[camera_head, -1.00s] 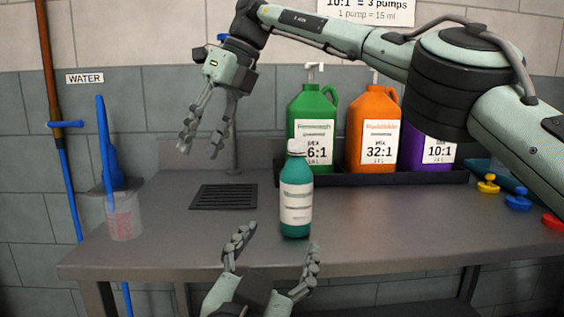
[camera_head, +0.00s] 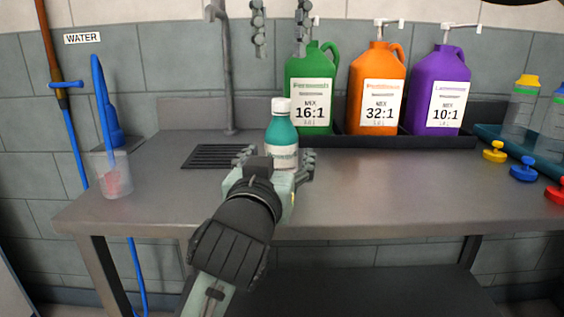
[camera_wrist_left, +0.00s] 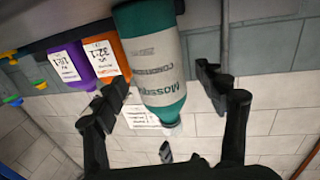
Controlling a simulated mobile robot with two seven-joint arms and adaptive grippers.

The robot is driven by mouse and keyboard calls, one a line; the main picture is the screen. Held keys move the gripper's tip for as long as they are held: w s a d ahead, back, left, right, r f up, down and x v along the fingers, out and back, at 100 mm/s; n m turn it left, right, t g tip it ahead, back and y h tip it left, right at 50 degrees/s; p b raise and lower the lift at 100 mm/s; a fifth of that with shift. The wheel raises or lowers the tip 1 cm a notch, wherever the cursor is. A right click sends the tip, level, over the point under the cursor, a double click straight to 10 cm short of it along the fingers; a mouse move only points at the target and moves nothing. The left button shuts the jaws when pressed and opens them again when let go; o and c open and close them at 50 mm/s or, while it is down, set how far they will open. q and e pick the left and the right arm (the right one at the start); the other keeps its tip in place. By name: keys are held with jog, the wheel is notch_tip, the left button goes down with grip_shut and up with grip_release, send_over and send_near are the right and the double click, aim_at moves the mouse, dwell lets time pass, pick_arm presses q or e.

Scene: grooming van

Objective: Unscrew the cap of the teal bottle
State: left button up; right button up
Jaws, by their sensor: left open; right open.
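The teal bottle (camera_head: 281,133) stands upright on the grey worktop, with its white cap (camera_head: 281,105) on top and a pale label on its front. My left gripper (camera_head: 276,158) is open, with one finger on each side of the bottle's lower body. In the left wrist view the bottle (camera_wrist_left: 155,60) appears upside down between the open fingers, with a gap at the right finger; contact at the other is unclear. My right gripper (camera_head: 280,38) is open, fingers pointing down, well above the cap. Its upper part is out of frame.
Green (camera_head: 311,85), orange (camera_head: 376,88) and purple (camera_head: 439,90) pump jugs stand in a black tray (camera_head: 400,141) behind the bottle. A tap post (camera_head: 228,80) and drain grate (camera_head: 215,157) are left. A clear cup (camera_head: 115,178) holds a blue-handled brush.

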pick_arm(q)
jog(key=shift+w+d, duration=0.15)
jog(key=shift+w, duration=0.7)
jog(key=shift+c, duration=0.4)
grip_shut()
